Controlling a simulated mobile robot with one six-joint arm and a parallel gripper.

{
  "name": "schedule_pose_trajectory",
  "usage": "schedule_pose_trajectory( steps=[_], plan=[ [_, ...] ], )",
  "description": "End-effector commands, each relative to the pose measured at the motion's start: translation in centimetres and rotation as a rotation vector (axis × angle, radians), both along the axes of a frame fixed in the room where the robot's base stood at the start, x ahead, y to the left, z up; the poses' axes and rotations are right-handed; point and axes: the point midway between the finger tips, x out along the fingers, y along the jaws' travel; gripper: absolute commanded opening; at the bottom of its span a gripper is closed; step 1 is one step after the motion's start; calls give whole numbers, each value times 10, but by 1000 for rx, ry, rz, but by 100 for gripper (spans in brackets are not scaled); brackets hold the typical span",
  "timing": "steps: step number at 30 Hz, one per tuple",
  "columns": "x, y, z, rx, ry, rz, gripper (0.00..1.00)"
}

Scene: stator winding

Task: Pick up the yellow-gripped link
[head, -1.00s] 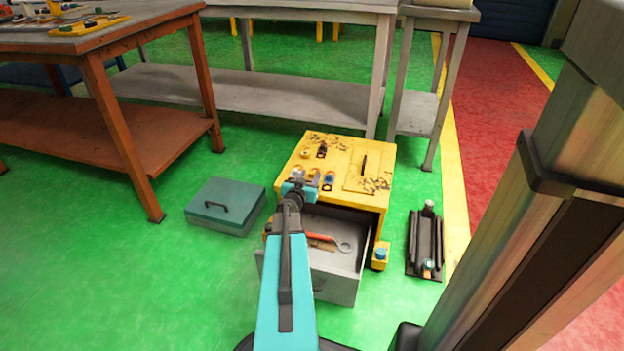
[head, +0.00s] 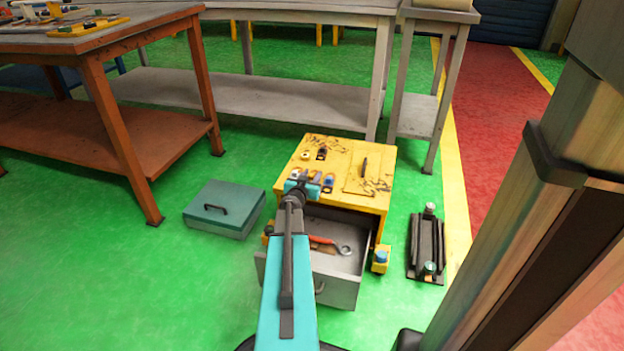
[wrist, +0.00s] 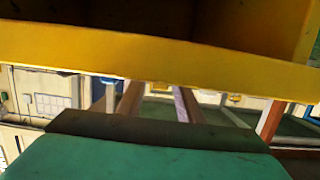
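Several small parts lie on top of a yellow cabinet (head: 372,200) in the head view. They include a pale ring-shaped part (head: 306,154) and a dark part (head: 322,154). They are too small for me to tell which one is the yellow-gripped link. My gripper (head: 302,183) is at the cabinet's front left edge, close to the front row of parts. Its fingers are not clear there.
An open grey drawer (head: 336,288) juts out under the cabinet and holds an orange-handled tool (head: 322,240). A teal box (head: 225,209) stands on the floor at left and a black rack (head: 426,246) at right.

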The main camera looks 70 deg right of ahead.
Motion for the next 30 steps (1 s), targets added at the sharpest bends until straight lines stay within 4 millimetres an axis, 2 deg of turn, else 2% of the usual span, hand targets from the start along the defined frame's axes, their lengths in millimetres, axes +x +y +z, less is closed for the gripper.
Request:
schedule_pose_trajectory(
  steps=[1,5,6,20,30],
  plan=[
    [0,0,0,0,0,0,24],
    [0,0,0,0,0,0,2],
    [0,0,0,0,0,0,0],
    [0,0,5,-1,0,0,0],
    [0,0,36,-1,-1,0,0]
  ],
)
